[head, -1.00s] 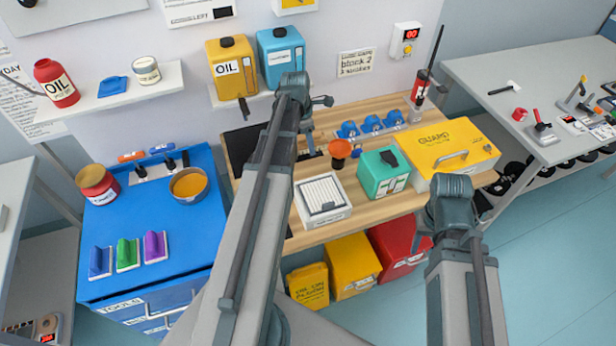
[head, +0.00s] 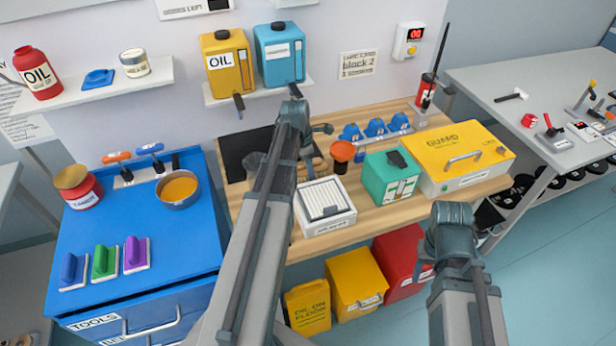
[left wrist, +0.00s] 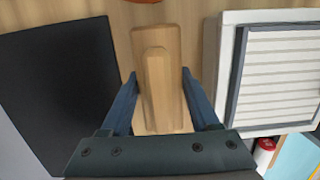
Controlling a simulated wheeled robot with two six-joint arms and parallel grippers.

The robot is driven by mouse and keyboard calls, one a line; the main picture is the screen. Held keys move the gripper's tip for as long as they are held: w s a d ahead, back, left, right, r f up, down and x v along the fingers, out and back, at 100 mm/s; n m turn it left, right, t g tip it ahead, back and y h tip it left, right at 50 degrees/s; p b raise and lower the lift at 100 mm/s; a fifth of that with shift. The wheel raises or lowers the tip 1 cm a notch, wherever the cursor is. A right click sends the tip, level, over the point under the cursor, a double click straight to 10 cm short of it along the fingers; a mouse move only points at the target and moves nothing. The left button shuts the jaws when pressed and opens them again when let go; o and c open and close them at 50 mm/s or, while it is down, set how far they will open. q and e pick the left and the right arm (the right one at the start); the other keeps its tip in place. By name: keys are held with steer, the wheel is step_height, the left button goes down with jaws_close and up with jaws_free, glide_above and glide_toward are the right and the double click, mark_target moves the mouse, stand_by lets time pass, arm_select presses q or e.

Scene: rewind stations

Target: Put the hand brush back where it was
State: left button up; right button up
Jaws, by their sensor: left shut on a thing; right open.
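The hand brush (left wrist: 158,85), a plain wooden block with a raised grip, is between the fingers of my left gripper (left wrist: 159,84) in the left wrist view. The fingers are shut on its sides. It is over the wooden bench (left wrist: 190,22), between a black mat (left wrist: 62,85) and a white slatted box (left wrist: 280,75); I cannot tell whether it touches the bench. In the head view my left arm hides most of the brush. My right gripper (head: 430,248) is open, in front of the bench at the right, largely hidden by its own wrist.
On the bench stand an orange funnel-like cup (head: 342,152), a green box (head: 390,178) and a yellow guard case (head: 462,160). The blue tool cabinet (head: 200,230) at left carries three coloured blocks (head: 104,260) and a pan (head: 178,188). A shelf (head: 255,94) with oil cans hangs behind.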

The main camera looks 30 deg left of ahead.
mark_target(302, 163)
arm_select(q)
steer(key=shift+f, duration=0.75)
arm_select(e)
steer(key=shift+f, duration=0.75)
arm_select(q)
steer(key=shift+f+b, duration=0.2)
steer(key=shift+b, duration=0.2)
steer(key=o, duration=1.4)
steer(key=shift+r, duration=0.1)
arm_select(e)
steer(key=shift+f, duration=0.15)
arm_select(q)
steer(key=shift+o, duration=0.2)
steer(key=shift+r, duration=0.1)
steer(key=r+p, duration=0.4)
steer(key=s+r+p, duration=0.1)
steer(key=r+p, duration=0.3)
steer(key=a+r+p, duration=0.1)
steer(key=r+p, duration=0.3)
steer(key=shift+s+a, duration=0.1)
steer(key=shift+s, duration=0.15)
arm_select(e)
step_height(302, 163, up, 12)
